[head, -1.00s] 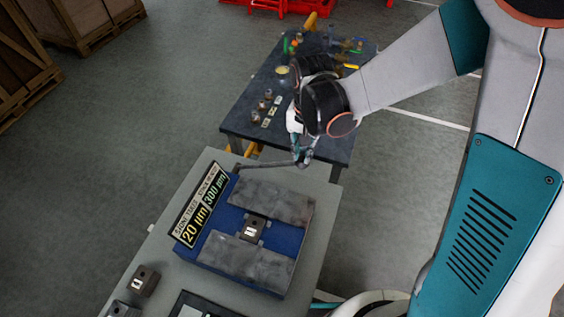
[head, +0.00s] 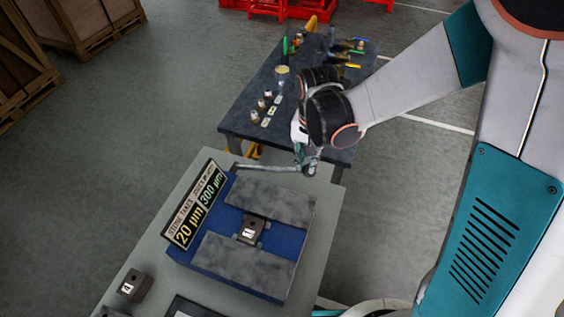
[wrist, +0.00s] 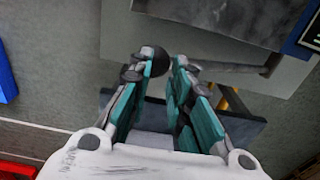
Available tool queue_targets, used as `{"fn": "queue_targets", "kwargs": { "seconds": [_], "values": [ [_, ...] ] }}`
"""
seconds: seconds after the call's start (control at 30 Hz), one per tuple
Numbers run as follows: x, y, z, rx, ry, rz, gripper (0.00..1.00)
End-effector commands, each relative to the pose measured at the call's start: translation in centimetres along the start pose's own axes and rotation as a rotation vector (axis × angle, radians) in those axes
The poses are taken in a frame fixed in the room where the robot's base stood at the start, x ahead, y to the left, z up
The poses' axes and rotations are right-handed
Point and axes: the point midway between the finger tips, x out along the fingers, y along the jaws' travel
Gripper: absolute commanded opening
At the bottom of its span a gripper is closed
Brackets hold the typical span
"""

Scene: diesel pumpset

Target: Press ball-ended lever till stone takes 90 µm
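The lever (head: 268,168) is a thin grey rod at the far edge of the bench fixture. Its dark ball end lies at the right, by my fingertips. In the wrist view the ball (wrist: 157,60) shows at the left fingertip, and the rod (wrist: 235,68) runs right from beside the other fingertip. My gripper (wrist: 166,62) has its fingers partly apart, with a narrow gap between the tips; contact with the lever cannot be told. A sign (head: 194,205) reads 20 µm and 300 µm. A small dark block (head: 250,230) marked with strokes sits between two grey slabs (head: 270,198) (head: 244,264).
The slabs lie on a blue base (head: 215,262) on a grey bench (head: 148,245). Another marked block (head: 134,286) stands at the front left. A dark table (head: 238,120) with small parts stands behind. Wooden crates (head: 100,20) are at the far left; the floor between is clear.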

Motion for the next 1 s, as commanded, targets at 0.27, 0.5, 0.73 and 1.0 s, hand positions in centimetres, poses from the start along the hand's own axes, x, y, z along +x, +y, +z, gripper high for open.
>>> {"fn": "queue_targets", "kwargs": {
  "seconds": [0.27,0.5,0.73,1.0],
  "values": [
    [2.4,1.0,0.0,0.0,0.0,-0.001,0.17],
    [3.6,1.7,0.0,0.0,0.0,0.0,0.17],
    [3.5,1.7,0.0,0.0,0.0,0.0,0.17],
    [4.5,1.9,0.0,0.0,0.0,0.0,0.17]
  ]
}}
